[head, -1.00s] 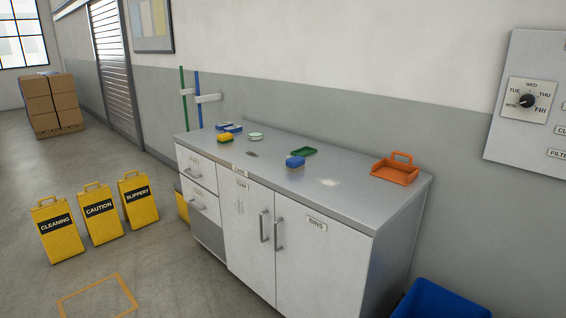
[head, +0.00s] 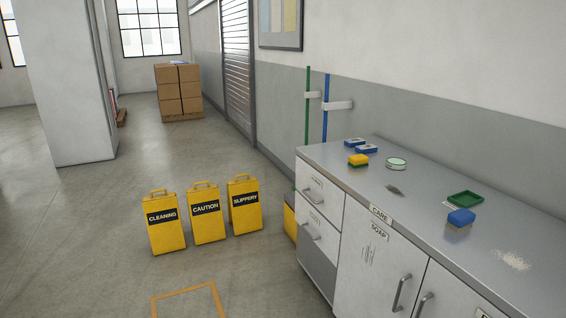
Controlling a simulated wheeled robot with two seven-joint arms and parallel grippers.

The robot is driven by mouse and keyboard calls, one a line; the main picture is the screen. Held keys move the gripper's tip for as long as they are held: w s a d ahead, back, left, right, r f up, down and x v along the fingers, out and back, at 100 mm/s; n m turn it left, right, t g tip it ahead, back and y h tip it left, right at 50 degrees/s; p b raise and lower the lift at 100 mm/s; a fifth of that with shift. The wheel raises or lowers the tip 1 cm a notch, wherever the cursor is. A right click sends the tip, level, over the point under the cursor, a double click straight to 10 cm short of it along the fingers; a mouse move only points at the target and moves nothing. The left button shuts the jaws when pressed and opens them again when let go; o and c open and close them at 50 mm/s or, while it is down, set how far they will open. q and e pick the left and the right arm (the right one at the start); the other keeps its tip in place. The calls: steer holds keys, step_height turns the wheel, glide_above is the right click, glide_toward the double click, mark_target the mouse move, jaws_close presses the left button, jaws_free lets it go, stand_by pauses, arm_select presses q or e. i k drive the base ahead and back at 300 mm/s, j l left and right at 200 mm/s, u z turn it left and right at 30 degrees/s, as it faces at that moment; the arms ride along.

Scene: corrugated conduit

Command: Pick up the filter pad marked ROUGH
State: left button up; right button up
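I cannot read the word ROUGH on anything in the head view. Several small pad-like items lie on the grey counter (head: 430,222). A yellow and green block (head: 358,160) and two blue items with pale labels, one behind (head: 354,142) and one in front (head: 367,149), are at the far end. A blue block with a tan underside (head: 461,219) sits nearer, in front of a green tray (head: 465,199). A round pale green tin (head: 396,164) stands between them. Neither of my grippers is in view.
White cabinets (head: 375,265) with drawers and doors stand under the counter. Yellow signs marked CLEANING (head: 164,225), CAUTION (head: 207,215) and SLIPPERY (head: 245,207) stand on the floor to the left. A pillar (head: 70,80) and stacked boxes (head: 181,88) are farther back. The floor before the signs is open.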

mark_target(352, 143)
steer(key=i, duration=1.4)
steer(key=i+j+z, duration=0.2)
steer(key=i+z, duration=0.2)
steer(key=i, duration=0.2)
steer(key=i+j+z, duration=0.45)
steer(key=i, duration=0.15)
steer(key=i+j+z, duration=0.4)
steer(key=i+j, duration=0.1)
steer(key=i, duration=0.05)
